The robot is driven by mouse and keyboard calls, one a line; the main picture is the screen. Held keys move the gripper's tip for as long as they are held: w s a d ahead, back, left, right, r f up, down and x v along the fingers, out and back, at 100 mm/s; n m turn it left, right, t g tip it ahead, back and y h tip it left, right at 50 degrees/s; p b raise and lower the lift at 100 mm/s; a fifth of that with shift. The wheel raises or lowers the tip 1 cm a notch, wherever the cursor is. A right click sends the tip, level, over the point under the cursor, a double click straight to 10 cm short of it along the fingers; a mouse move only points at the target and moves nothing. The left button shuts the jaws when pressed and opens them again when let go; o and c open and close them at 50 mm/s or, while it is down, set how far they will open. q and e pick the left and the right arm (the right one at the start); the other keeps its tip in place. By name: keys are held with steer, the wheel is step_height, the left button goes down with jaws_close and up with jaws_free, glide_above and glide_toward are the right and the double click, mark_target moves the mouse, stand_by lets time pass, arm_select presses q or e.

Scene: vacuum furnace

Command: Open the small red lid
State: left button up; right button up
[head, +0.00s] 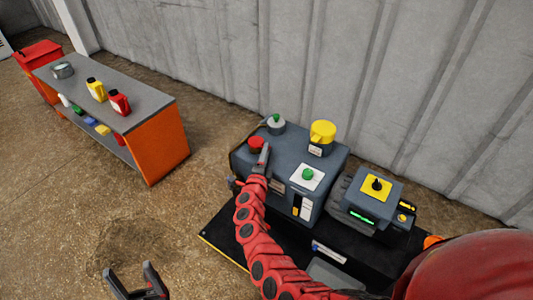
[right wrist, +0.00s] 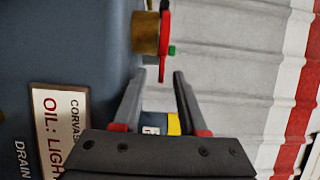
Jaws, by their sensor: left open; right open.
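The small red lid (head: 256,142) sits on the front left top of the blue-grey machine (head: 290,160). In the right wrist view the red lid (right wrist: 165,42) lies flat over a brass neck (right wrist: 146,33), apparently shut. My right gripper (head: 264,157) is open and empty right beside the lid; in the right wrist view its fingertips (right wrist: 158,76) point toward the lid, whose near edge reaches about between them. I cannot tell whether they touch it. My left gripper (head: 136,270) is open and empty, low over the floor, well away from the machine.
A larger yellow cap (head: 322,131) and a grey cap with green top (head: 276,123) stand on the machine, near a green button (head: 308,174). A control box (head: 372,200) is at right. A bench (head: 150,115) with bottles stands at left. Floor between is clear.

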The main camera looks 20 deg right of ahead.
steer(key=shift+w+d, duration=0.35)
steer(key=shift+w, duration=0.2)
steer(key=shift+c, duration=0.4)
jaws_close()
stand_by(0.8)
